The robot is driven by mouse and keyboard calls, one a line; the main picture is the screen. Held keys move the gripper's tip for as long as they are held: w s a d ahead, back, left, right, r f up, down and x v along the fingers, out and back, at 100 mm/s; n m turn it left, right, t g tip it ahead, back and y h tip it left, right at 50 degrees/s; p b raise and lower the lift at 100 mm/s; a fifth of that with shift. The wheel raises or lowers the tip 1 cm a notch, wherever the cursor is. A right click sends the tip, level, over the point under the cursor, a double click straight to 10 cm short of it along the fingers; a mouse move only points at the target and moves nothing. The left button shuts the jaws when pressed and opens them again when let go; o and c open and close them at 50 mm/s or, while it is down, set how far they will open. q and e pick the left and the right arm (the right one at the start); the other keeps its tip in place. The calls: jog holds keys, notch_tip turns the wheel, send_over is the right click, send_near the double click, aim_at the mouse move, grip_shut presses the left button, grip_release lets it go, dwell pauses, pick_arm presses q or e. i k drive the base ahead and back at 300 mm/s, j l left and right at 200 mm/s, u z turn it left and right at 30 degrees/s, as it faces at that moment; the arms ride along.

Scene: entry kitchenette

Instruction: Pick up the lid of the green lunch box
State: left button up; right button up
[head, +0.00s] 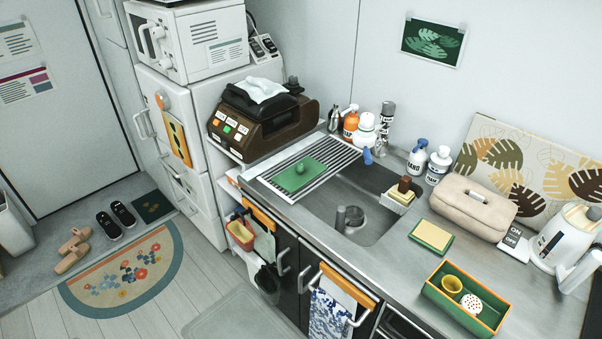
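A flat green lid with a round green knob (300,172) lies on the slatted drying rack (338,153) at the left end of the sink. An open green box with an orange rim (433,292) stands on the counter at the lower right. Inside the box are a small yellow cup (452,285) and a white round piece with dark holes (471,303). The lid is well apart from the box, with the sink between them. Neither of my grippers shows in the head view.
The sink (335,204) is open beside the rack. Several bottles stand behind it, including an orange one (351,122). A sponge (432,237), beige case (472,207) and white kettle (565,235) occupy the right counter. A brown machine (262,122) stands left of the rack.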

aim_at(292, 179)
jog(key=i+j+z, duration=0.2)
jog(key=j+z, duration=0.25)
jog(key=i+j+z, duration=0.1)
jog(key=j+z, duration=0.8)
jog(key=i+l, duration=0.05)
